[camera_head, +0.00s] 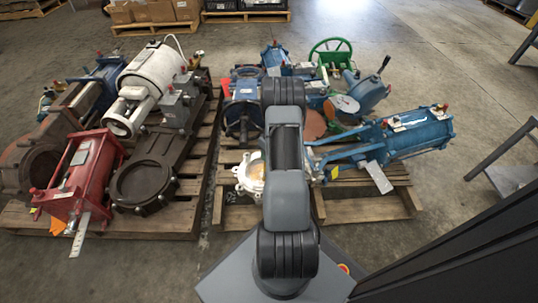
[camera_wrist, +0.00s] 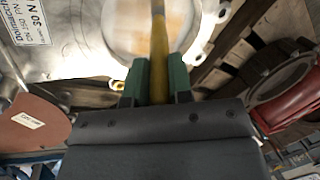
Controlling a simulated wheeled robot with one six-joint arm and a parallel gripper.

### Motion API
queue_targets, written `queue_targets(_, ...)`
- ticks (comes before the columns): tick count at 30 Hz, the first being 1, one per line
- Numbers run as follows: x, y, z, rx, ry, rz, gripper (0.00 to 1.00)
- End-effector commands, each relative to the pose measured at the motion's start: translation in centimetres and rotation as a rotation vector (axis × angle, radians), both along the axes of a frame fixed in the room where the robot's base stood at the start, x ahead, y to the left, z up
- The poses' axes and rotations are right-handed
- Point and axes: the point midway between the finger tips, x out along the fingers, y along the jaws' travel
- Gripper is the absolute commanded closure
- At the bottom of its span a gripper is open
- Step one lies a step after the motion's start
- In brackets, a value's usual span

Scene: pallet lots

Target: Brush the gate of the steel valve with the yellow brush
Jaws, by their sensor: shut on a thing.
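The steel valve (camera_wrist: 75,58) shows as a silver plate with a printed label in the wrist view. Beside the plate is its round, pale gate (camera_wrist: 125,30) with brownish stains. My gripper (camera_wrist: 158,78) has green fingers shut on the yellow brush (camera_wrist: 159,50). The brush handle points up the wrist picture across the gate. The brush's far end is at the top edge, so I cannot tell whether it touches the gate. In the head view, the steel valve's pale flange (camera_head: 243,180) shows left of my arm, which hides the rest and my gripper.
Blue valves (camera_head: 420,135) and a green handwheel (camera_head: 331,52) lie on the right pallet (camera_head: 375,208). A red valve (camera_head: 85,170), a white one (camera_head: 150,75) and dark ones crowd the left pallet (camera_head: 175,222). A narrow floor gap separates the pallets.

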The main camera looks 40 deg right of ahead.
Motion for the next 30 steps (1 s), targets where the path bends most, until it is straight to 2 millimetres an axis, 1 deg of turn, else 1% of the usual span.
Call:
queue_targets(3, 0.4, 0.8, 0.1, 0.000, 0.000, 0.000, 1.00)
queue_targets(6, 0.5, 0.9, 0.1, 0.000, 0.000, -0.001, 1.00)
queue_targets(18, -0.6, -1.1, 0.0, -0.001, 0.000, -0.002, 1.00)
queue_targets(30, -0.6, -1.1, 0.3, -0.001, 0.000, -0.001, 1.00)
